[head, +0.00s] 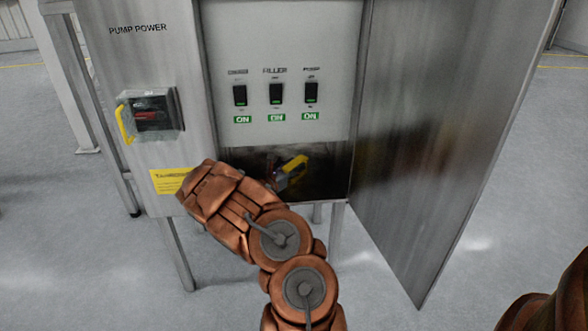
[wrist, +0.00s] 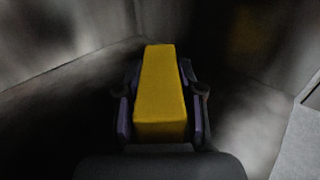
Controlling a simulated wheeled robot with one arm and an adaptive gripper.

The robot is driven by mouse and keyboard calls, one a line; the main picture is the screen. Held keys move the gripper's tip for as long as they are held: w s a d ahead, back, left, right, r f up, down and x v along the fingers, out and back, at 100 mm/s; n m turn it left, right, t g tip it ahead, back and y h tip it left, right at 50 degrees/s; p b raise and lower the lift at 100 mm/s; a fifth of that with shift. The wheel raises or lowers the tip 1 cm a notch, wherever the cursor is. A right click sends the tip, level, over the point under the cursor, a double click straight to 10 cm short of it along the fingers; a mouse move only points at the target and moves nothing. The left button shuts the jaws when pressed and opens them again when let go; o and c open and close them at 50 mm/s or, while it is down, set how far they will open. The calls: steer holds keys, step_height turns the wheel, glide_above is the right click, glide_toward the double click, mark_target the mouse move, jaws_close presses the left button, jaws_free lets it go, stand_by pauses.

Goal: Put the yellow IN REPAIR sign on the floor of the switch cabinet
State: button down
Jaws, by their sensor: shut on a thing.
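The yellow sign (wrist: 161,92) lies lengthwise between the two dark fingers of my gripper (wrist: 161,110) in the wrist view. The gripper is shut on it. In the head view, part of the yellow sign (head: 292,174) shows inside the low opening of the switch cabinet (head: 226,60), below the switch panel. My gripper (head: 283,178) is in this opening, partly hidden by shadow and my arm. The cabinet floor (head: 330,183) is dark. I cannot tell whether the sign touches it. Any lettering on the sign cannot be read.
The cabinet door (head: 430,140) stands open on the right. Three switches (head: 276,94) with green ON labels sit above the opening. A PUMP POWER switch (head: 152,115) with a yellow part and a yellow label (head: 168,181) are on the left front. Metal walls close in around the gripper.

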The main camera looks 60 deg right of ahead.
steer(key=shift+f, duration=0.1)
steer(key=c, duration=0.7)
jaws_free()
steer(key=shift+a+r, duration=0.2)
steer(key=shift+r, duration=0.05)
steer(key=a+p, duration=0.1)
steer(key=a, duration=0.2)
steer(key=w+a+p, duration=0.1)
steer(key=a, duration=0.3)
steer(key=a+p, duration=0.1)
steer(key=a, duration=0.3)
steer(key=shift+w+a, duration=0.2)
steer(key=shift+a, duration=0.05)
